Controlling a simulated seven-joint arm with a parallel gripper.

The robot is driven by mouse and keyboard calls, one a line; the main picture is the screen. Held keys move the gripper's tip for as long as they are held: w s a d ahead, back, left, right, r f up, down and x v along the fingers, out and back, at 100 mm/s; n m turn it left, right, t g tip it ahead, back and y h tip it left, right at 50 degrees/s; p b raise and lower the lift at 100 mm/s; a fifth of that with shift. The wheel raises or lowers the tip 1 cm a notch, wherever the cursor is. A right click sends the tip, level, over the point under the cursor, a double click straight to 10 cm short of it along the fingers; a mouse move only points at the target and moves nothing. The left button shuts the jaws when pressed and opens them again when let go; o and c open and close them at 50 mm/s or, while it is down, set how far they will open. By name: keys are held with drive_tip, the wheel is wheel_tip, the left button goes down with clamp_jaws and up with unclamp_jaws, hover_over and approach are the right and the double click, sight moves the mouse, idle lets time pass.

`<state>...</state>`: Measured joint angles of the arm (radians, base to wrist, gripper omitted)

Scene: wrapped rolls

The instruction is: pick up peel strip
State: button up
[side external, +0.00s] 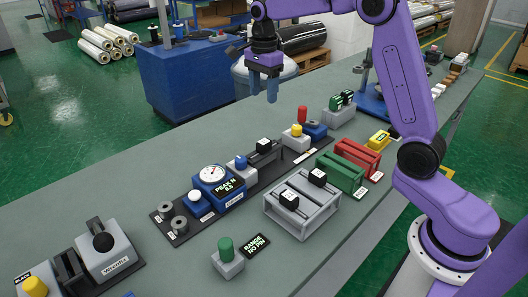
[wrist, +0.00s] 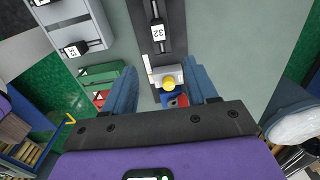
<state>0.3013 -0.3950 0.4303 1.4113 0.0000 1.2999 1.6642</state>
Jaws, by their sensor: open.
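I cannot tell for sure which piece is the peel strip. A dark piece with a white "32" tag (side external: 263,143) lies on the black tester base and shows in the wrist view (wrist: 158,33). Two similar tagged black pieces (side external: 289,200) lie in the grey two-slot rack (side external: 300,222); one is tagged 33 (wrist: 73,50). My gripper (side external: 271,97) is open and empty, high above the bench at the back. In the wrist view its fingers (wrist: 163,90) appear either side of the yellow-knobbed clamp (wrist: 168,84), well above it.
The tester carries a dial gauge (side external: 212,172) and a clamp with a yellow knob (side external: 296,130). Green (side external: 340,173) and red trays (side external: 357,157) stand right of the rack. A green-topped button (side external: 226,255) stands in front. The bench (side external: 140,190) is bare behind the tester.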

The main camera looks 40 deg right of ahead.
sight(264, 141)
wheel_tip(264, 141, down, 17)
drive_tip(key=shift+s+f, duration=0.1)
drive_tip(key=shift+s, duration=0.05)
clamp_jaws()
idle(0.6)
